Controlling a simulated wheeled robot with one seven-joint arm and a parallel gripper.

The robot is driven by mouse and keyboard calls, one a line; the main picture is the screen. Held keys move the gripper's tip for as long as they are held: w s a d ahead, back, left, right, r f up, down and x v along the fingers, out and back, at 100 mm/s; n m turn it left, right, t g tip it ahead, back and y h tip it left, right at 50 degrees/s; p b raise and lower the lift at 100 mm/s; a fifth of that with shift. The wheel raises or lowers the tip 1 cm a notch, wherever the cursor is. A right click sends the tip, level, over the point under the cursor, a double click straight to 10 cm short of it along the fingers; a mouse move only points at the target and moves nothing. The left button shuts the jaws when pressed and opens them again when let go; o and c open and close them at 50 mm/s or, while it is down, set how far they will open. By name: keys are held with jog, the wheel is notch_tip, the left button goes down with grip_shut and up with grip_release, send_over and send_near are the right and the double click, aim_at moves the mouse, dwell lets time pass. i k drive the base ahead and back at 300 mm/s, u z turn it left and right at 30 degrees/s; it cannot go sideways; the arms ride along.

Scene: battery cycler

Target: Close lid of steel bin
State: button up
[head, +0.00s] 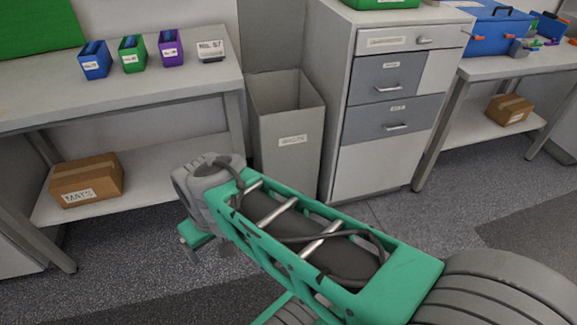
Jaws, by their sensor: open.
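The steel bin (287,150) is a tall, narrow grey box with a small white label on its front. It stands on the floor between the left bench and the drawer cabinet. Its top is open and I see into its upper inside. I cannot make out a lid clearly. My gripper (196,237) shows only in part, as a green piece below the grey wrist, left of the bin and lower in the picture. It is open and apart from the bin. My forearm crosses in front of the bin's foot, and the fingertips are mostly hidden.
The left bench (110,95) carries blue, green and purple holders and a small white device (211,50). A cardboard box (86,178) sits on its lower shelf. The drawer cabinet (375,150) stands close at the bin's right. Free floor lies in front of the cabinet.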

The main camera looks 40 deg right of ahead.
aim_at(272, 31)
jog(key=z, duration=0.75)
jog(key=k, duration=0.65)
jog(key=i, duration=0.5)
jog(key=z, duration=0.75)
jog(key=i, duration=0.8)
jog(key=u, duration=0.2)
